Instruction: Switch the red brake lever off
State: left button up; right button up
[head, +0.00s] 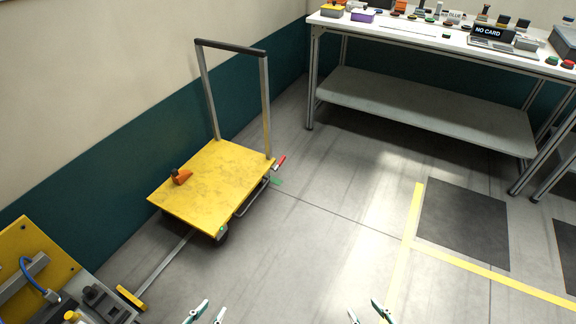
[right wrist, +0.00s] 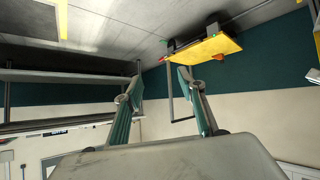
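The red brake lever (head: 280,161) sticks out at the right rear corner of a yellow push cart (head: 211,178), close to the foot of the cart's handle. It tilts up and to the right. A small green piece (head: 276,181) shows just below it. My left gripper (head: 207,312) is open and empty at the bottom edge of the head view, in front of the cart and well apart from it. My right gripper (head: 367,311) is open and empty further right, over the floor. In the right wrist view its fingers (right wrist: 158,84) are spread, with the cart (right wrist: 207,59) upside down beyond them.
An orange object (head: 181,176) sits on the cart deck. A flat bar with a yellow end (head: 131,297) lies in front of the cart. A workbench (head: 420,112) stands at the back right. The floor right of the cart is clear.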

aim_at(279, 164)
jog(key=i+l+u, duration=0.15)
jog(key=i+u, duration=0.1)
jog(key=u, duration=0.25)
jog(key=i+l+u, duration=0.1)
jog(key=u, duration=0.25)
jog(key=l+u, duration=0.2)
jog(key=u, duration=0.2)
jog(key=i+l+u, duration=0.15)
jog(key=l, duration=0.15)
jog(key=i+l+u, duration=0.2)
jog(key=l+u, duration=0.15)
jog(key=l, duration=0.25)
jog(key=i+l, duration=0.1)
jog(key=l, duration=0.6)
jog(key=i+l+u, duration=0.1)
jog(key=l, duration=1.3)
jog(key=i+u, duration=0.05)
